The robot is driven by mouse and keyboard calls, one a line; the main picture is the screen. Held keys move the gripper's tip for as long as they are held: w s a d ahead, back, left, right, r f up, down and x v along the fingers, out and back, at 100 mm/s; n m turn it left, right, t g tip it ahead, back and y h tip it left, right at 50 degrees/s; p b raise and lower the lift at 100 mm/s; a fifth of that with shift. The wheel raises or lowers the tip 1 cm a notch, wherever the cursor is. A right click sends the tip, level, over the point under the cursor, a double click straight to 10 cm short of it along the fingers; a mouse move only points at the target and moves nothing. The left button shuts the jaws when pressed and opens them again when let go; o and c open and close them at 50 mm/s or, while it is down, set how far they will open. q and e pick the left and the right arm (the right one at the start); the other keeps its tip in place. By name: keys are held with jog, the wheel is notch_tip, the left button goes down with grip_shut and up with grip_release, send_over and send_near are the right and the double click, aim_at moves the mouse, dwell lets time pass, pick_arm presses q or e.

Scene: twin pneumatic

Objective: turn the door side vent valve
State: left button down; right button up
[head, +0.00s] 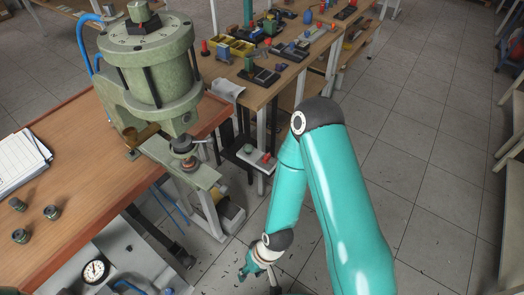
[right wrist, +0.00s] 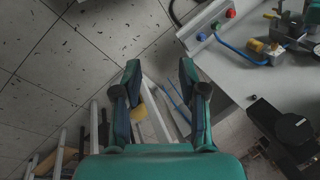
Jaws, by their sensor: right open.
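My right gripper (head: 258,272) hangs low over the floor at the bottom centre of the head view, right of the workbench. In the right wrist view its two fingers (right wrist: 160,72) are spread apart with nothing between them. A brass-yellow fitting (right wrist: 262,47) with a blue hose sits on a grey panel at the upper right of that view, apart from the fingers. It may be the vent valve, but I cannot tell for sure. My left gripper is not in view.
A green pneumatic press (head: 150,65) stands on the wooden bench (head: 75,130). A gauge (head: 95,271) sits on a grey surface at lower left. Red, blue and green buttons (right wrist: 215,24) line the panel edge. A black block (right wrist: 285,130) is at right. Tiled floor is clear at right.

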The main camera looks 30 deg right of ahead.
jog(key=shift+w+d, duration=0.1)
jog(key=w+d+n, duration=0.3)
jog(key=w+n, duration=0.5)
jog(key=w, duration=0.6)
jog(key=n+h+b, duration=0.3)
jog(key=n+h, duration=0.1)
jog(key=n, duration=1.2)
send_near(266, 155)
jog(key=shift+g, duration=0.3)
jog(key=f, duration=0.4)
jog(key=f+p, duration=0.1)
jog(key=f, duration=0.4)
jog(key=shift+w+f, duration=0.1)
jog(key=shift+w, duration=0.1)
